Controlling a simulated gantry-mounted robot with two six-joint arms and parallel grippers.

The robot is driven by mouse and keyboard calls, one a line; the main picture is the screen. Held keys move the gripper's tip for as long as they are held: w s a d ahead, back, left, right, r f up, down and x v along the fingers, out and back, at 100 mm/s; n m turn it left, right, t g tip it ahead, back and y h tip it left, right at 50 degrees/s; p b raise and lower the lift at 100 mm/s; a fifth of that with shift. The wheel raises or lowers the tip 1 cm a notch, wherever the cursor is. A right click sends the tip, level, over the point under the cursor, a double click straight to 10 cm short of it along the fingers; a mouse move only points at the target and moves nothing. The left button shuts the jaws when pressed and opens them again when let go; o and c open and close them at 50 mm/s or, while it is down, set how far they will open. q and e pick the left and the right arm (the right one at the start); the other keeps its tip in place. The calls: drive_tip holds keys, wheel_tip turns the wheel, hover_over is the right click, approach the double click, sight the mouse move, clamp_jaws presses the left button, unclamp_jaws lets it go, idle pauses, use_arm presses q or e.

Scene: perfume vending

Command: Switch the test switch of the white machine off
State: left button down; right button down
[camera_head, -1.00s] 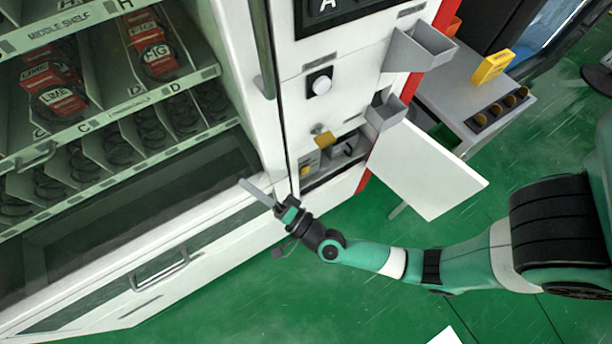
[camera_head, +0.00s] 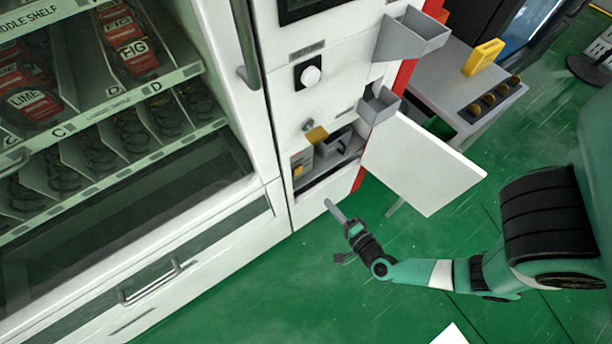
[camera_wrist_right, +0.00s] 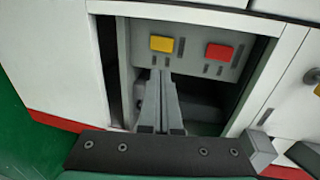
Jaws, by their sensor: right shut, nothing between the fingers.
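The white machine (camera_head: 235,215) has a low open compartment (camera_head: 325,185) on its front right. In the right wrist view a grey panel inside holds a yellow switch (camera_wrist_right: 162,43) and a red switch (camera_wrist_right: 219,52), with small dark marks below them. I cannot read which is the test switch. My right gripper (camera_head: 331,206) is shut and empty, just in front of the compartment's lower edge. In the right wrist view its fingertips (camera_wrist_right: 158,78) point at the panel, below the yellow switch, and overlap part of the opening. My left gripper is out of view.
A white door (camera_head: 425,165) hangs open to the right of the compartment. Grey bins (camera_head: 380,103) and a white knob (camera_head: 311,76) sit above it. A side shelf (camera_head: 455,95) with a yellow object stands further right. Green floor (camera_head: 260,290) in front is clear.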

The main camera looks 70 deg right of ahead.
drive_tip(key=b, duration=0.4)
approach(300, 169)
wheel_tip(300, 169, down, 2)
drive_tip(key=x, duration=0.3)
drive_tip(key=r+x, duration=0.1)
drive_tip(key=x, duration=0.1)
drive_tip(key=shift+w+d, duration=0.45)
drive_tip(key=shift+w, duration=0.2)
drive_tip(key=shift+w+d+r, duration=0.2)
drive_tip(key=shift+r, duration=0.1)
drive_tip(key=shift+w+f, duration=0.1)
